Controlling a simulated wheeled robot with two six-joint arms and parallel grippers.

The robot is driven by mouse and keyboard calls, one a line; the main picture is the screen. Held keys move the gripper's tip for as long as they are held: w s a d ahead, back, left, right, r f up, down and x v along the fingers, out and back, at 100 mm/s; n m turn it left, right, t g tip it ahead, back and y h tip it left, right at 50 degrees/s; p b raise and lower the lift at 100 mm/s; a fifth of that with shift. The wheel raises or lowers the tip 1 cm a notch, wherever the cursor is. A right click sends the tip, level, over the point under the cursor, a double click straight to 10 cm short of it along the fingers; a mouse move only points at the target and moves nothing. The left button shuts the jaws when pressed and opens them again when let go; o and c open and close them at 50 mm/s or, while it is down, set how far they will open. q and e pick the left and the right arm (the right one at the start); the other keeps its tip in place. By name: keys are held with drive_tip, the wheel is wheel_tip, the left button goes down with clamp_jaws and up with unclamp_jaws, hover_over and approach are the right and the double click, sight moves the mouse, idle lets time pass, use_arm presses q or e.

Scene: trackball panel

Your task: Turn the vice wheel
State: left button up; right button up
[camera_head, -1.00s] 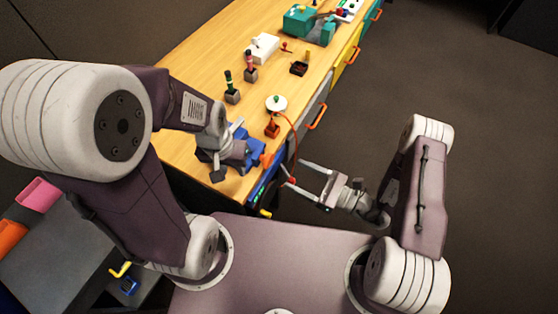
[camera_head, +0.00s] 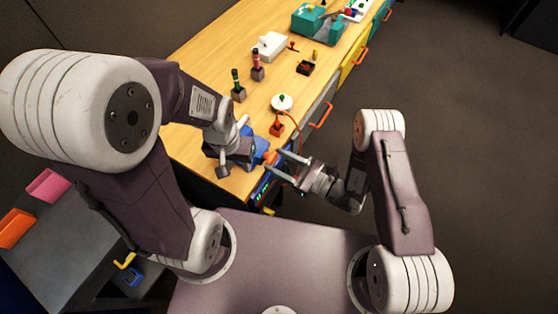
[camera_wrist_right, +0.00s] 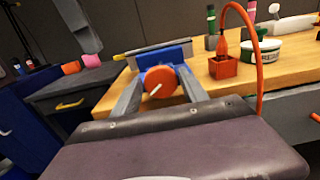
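The vice has a blue body (camera_head: 261,145) and stands at the near edge of the wooden workbench. Its round orange-red wheel (camera_head: 270,157) faces my right gripper (camera_head: 274,161). In the right wrist view the wheel (camera_wrist_right: 159,80) has a pale handle bar and appears between my two open fingers (camera_wrist_right: 158,92). I cannot tell whether the fingers touch it. My left gripper (camera_head: 233,149) is beside the vice on its left. It partly covers the vice, and its finger opening is unclear.
A red block (camera_head: 277,129) with an orange cable stands just behind the vice. A white round tub (camera_head: 282,102), upright tools in grey blocks (camera_head: 238,94) and a white box (camera_head: 270,45) lie farther back. Drawers with orange handles (camera_head: 321,115) line the bench front.

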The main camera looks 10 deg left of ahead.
drive_tip(key=c, duration=0.8)
drive_tip(key=m, duration=0.4)
drive_tip(key=shift+w+m, duration=0.1)
drive_tip(key=shift+m, duration=0.3)
drive_tip(key=m, duration=0.4)
drive_tip(key=shift+d+f+m, duration=0.1)
drive_tip(key=shift+f+m, duration=0.05)
drive_tip(key=shift+m, duration=0.15)
drive_tip(key=m, duration=0.5)
drive_tip(key=shift+w+f, duration=0.1)
drive_tip(key=m, duration=0.4)
drive_tip(key=shift+f, duration=0.1)
drive_tip(key=shift+m, duration=0.5)
